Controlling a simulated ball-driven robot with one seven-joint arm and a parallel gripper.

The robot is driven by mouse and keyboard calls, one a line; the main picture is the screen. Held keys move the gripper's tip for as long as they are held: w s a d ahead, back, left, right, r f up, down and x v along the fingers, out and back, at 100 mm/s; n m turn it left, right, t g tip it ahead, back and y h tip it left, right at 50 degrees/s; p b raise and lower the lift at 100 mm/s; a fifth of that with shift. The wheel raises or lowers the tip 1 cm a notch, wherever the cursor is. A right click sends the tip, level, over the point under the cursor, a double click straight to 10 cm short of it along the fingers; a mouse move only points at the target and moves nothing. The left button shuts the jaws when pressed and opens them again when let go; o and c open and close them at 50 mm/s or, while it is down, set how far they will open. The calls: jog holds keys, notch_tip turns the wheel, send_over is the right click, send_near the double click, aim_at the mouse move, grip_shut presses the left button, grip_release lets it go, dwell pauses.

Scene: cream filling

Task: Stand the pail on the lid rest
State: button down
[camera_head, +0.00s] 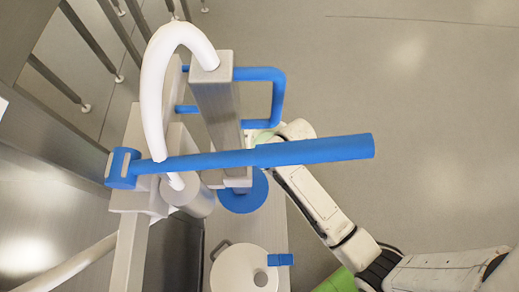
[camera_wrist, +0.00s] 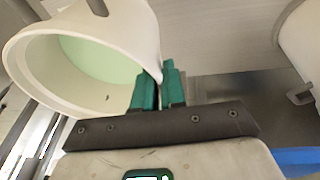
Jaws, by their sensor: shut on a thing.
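The pail (camera_wrist: 115,40) is white with a pale green inside. In the wrist view it is at the upper left, tilted with its mouth toward the camera. The two green fingers of my gripper (camera_wrist: 159,85) are shut on its rim at the right edge. In the head view a pale green bit of the pail (camera_head: 263,137) shows beside my wrist; the blue lever and metal column hide most of it and my fingertips. I cannot tell for sure which surface is the lid rest, or whether the pail touches anything.
A long blue lever (camera_head: 310,150) crosses over my wrist. A metal column (camera_head: 215,115) and blue loop handle (camera_head: 278,95) stand beside it, with a blue disc (camera_head: 245,197) below. A white round vessel (camera_head: 232,268) is at the bottom. Open floor (camera_head: 420,120) lies right.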

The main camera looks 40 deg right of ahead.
jog(key=w+f, duration=0.1)
jog(key=f, duration=0.1)
jog(key=w+f+b, duration=0.1)
jog(key=w+f, duration=0.3)
jog(key=shift+w+a+b, duration=0.1)
jog(key=shift+a+b, duration=0.15)
jog(key=shift+b, duration=0.15)
jog(key=shift+f+b, duration=0.3)
jog(key=shift+f, duration=1.25)
jog(key=c, duration=1.2)
grip_release()
jog(key=p+v, duration=0.3)
jog(key=v, duration=0.9)
jog(key=s+d+r+m, duration=0.1)
jog(key=s+r+m, duration=0.1)
jog(key=s+m, duration=0.2)
jog(key=s+d+r+m+g+h, duration=0.1)
jog(key=s+d+r+m, duration=0.1)
jog(key=s, duration=0.6)
jog(key=s+d+r+m+h, duration=0.1)
jog(key=s+d+r+m, duration=0.1)
jog(key=s+r+m, duration=0.2)
jog(key=shift+s+r+m, duration=0.25)
jog(key=shift+s+m, duration=0.55)
jog(key=shift+s, duration=0.2)
